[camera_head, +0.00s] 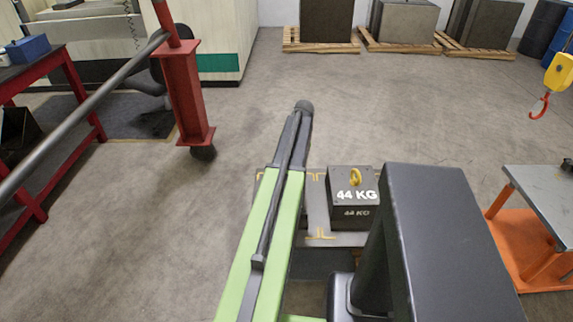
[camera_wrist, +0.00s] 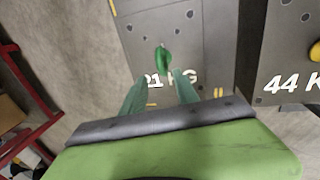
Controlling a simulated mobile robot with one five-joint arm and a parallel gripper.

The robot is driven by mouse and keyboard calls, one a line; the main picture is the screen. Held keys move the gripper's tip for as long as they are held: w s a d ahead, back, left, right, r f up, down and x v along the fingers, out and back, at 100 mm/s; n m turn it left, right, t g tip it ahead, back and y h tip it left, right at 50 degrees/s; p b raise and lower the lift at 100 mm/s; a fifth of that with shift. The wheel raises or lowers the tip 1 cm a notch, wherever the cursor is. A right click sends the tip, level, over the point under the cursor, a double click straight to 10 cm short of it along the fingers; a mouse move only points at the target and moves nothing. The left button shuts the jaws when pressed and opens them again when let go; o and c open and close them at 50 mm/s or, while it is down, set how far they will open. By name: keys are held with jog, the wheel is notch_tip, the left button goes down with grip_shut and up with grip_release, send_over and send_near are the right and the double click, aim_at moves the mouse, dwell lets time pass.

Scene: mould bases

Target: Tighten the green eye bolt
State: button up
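The green eye bolt (camera_wrist: 163,60) stands on top of a grey mould base (camera_wrist: 205,50) in the wrist view. The base has several dark holes and a white "KG" marking, whose number is partly covered by a finger. My gripper (camera_wrist: 159,80) points at the bolt from the near side. Its two green fingers are apart, with the bolt just beyond and between their tips in the picture. I cannot tell whether they touch it. In the head view my arm hides the bolt and most of its base; my fingers do not show there.
A second mould base marked 44 KG (camera_head: 353,212) with a yellow eye bolt (camera_head: 355,177) stands close on the right. A red post (camera_head: 186,95) and workbench are at left. Open floor lies beyond.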

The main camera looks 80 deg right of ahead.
notch_tip(320, 180, up, 9)
jog(key=s+p, duration=0.1)
jog(key=p, duration=0.5)
jog(key=shift+s+d+f+p, duration=0.15)
jog(key=shift+s+f+p, duration=0.05)
jog(key=shift+s+p, duration=0.2)
